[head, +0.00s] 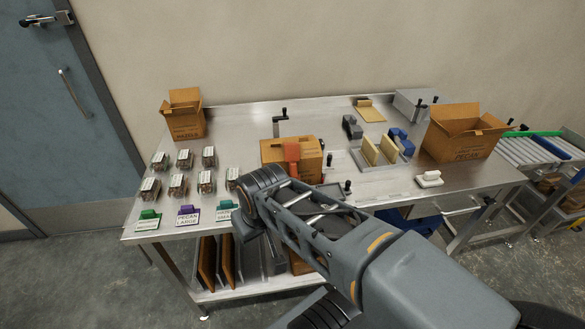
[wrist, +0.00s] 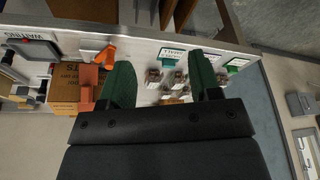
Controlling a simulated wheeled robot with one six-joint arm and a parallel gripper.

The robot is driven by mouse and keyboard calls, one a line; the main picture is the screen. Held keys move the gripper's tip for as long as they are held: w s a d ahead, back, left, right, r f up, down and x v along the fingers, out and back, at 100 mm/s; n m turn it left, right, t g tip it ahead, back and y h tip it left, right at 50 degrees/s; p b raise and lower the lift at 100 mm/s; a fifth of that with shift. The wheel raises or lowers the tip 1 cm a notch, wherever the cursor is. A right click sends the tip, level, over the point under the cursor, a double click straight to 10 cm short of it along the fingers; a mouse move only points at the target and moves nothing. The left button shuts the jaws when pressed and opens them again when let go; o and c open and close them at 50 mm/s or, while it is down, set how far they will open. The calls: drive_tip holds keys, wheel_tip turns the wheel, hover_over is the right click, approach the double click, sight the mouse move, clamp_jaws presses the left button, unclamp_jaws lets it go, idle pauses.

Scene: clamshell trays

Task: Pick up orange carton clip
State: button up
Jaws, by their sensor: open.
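The orange carton clip (head: 291,152) sits on the front upper edge of a closed brown carton (head: 308,160) in mid-table. In the wrist view, the clip (wrist: 88,82) is on the carton (wrist: 66,88), to the left of my gripper (wrist: 161,82). My gripper is open, with its two green-padded fingers apart and nothing held between them. The clip is outside the fingers and apart from them. In the head view my arm hides the gripper tips and the table just in front of the carton.
A brighter orange piece (wrist: 106,54) lies near the table edge in the wrist view. Several filled clamshells (head: 183,158) stand at left behind coloured label cards (head: 188,215). Open cartons stand at back left (head: 186,115) and right (head: 465,135). A grey fixture (head: 375,160) stands right of centre.

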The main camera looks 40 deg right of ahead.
drive_tip(key=w+d+f+m, duration=0.1)
drive_tip(key=w+d+m, duration=0.1)
drive_tip(key=d, duration=0.3)
drive_tip(key=m+h, duration=0.2)
drive_tip(key=m, duration=0.1)
approach(295, 167)
drive_tip(key=b+x, duration=0.1)
drive_tip(key=x, duration=0.4)
drive_tip(key=shift+s+d+f, duration=0.1)
drive_tip(key=shift+f, duration=0.25)
drive_tip(key=shift+t, duration=0.3)
drive_tip(key=shift+p+x, duration=0.35)
drive_tip(key=shift+x, duration=2.7)
clamp_jaws()
drive_tip(key=shift+r, duration=0.1)
